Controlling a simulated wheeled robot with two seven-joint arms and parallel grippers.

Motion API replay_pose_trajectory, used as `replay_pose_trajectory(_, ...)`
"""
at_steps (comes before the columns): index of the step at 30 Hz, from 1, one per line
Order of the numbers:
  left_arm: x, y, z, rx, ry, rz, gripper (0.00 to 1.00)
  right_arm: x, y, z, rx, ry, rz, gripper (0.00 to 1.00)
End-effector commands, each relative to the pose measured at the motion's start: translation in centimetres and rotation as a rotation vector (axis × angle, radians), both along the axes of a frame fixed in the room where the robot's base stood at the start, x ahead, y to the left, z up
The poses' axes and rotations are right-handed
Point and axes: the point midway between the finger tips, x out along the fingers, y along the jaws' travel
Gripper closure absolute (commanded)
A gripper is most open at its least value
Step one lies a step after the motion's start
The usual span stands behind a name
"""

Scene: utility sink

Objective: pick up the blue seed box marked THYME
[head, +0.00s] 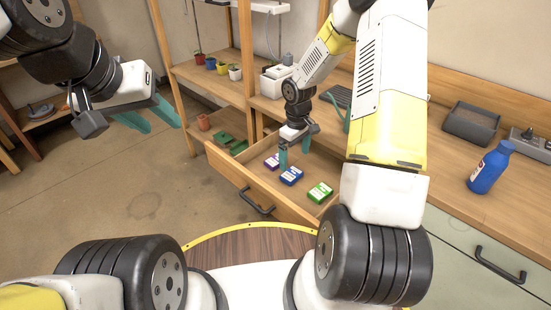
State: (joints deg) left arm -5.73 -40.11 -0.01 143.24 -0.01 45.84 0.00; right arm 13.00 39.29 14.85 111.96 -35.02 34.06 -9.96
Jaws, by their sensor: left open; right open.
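A blue seed box (291,177) lies in the open wooden drawer (226,164), between a purple box (272,162) and a green box (320,192). The labels are too small to read. My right gripper (294,153) is open and empty over the drawer, with its teal fingers pointing down near the blue and purple boxes. One finger appears just behind the blue box; I cannot tell its exact height. My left gripper (149,117) is open and empty, out over the floor at the left.
The drawer's front panel and dark handle (257,203) face me. Green items (230,142) lie at the drawer's far left. A blue bottle (490,168) and a grey tray (471,123) stand on the worktop at right. Small pots (222,67) stand on a shelf behind.

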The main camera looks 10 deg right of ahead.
Motion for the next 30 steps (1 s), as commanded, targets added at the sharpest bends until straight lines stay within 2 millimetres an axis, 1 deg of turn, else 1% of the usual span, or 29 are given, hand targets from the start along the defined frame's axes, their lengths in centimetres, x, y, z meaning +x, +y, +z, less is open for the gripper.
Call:
replay_pose_trajectory(1,0.0,0.0,0.0,0.000,0.000,0.000,0.56,0.0,0.1,-0.7,0.003,0.005,0.005,0.05)
replay_pose_trajectory(11,0.0,0.0,0.0,0.000,0.000,0.000,0.56,0.3,0.2,-4.1,0.005,0.010,0.012,0.05)
replay_pose_trajectory(16,0.0,0.0,0.0,0.000,0.000,0.000,0.56,1.1,0.1,-6.6,0.005,0.011,0.010,0.05)
replay_pose_trajectory(20,0.0,0.0,0.0,0.000,0.000,0.000,0.56,1.1,0.1,-8.2,0.005,0.010,0.011,0.05)
replay_pose_trajectory(23,0.0,0.0,0.0,0.000,0.000,0.000,0.56,1.2,0.1,-8.7,0.005,0.008,0.012,0.05)
replay_pose_trajectory(29,0.0,0.0,0.0,0.000,0.000,0.000,0.56,1.2,0.1,-8.7,0.004,0.007,0.011,0.05)
replay_pose_trajectory(30,0.0,0.0,0.0,0.000,0.000,0.000,0.56,1.2,0.1,-8.7,0.004,0.007,0.011,0.11)
